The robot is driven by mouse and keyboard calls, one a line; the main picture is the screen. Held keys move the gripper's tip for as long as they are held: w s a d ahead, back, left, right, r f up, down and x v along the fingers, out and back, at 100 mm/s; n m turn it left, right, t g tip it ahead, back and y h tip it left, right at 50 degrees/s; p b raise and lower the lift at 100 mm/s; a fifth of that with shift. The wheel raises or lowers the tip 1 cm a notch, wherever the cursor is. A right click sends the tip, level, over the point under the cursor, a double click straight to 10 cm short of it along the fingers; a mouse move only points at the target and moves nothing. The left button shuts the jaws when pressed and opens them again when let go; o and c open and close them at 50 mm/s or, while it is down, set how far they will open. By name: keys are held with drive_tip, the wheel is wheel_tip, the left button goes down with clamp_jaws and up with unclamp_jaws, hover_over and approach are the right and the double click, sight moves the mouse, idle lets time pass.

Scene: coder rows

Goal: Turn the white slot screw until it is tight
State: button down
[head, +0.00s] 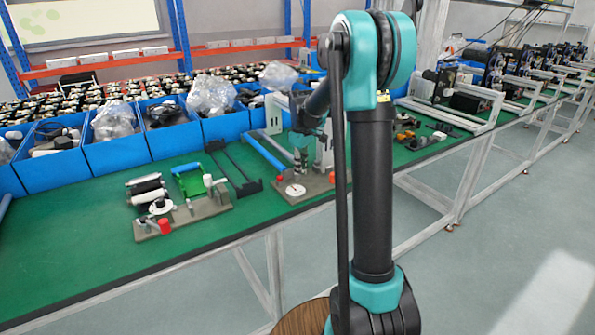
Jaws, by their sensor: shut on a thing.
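My gripper (299,167) points down over a grey-brown board (312,183) on the green bench, just behind a white round dial (296,190). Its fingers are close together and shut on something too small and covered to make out. I cannot pick out the white slot screw on this board for sure; the fingers and my arm cover part of it. A red part (331,177) stands at the board's right side, beside my arm.
A second board (215,207) to the left carries a white disc, a red cylinder (165,226) and white upright parts. Blue bins (115,152) line the back. A black frame (233,168) lies between. The green bench (70,265) is clear at the front left.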

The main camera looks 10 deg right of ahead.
drive_tip(key=shift+s+a, duration=0.1)
drive_tip(key=shift+a, duration=0.05)
drive_tip(key=m, duration=0.4)
drive_tip(key=shift+s+a, duration=0.15)
drive_tip(key=shift+a, duration=0.2)
drive_tip(key=c, duration=1.6)
unclamp_jaws()
drive_tip(key=shift+m, duration=0.3)
drive_tip(key=shift+o, duration=0.2)
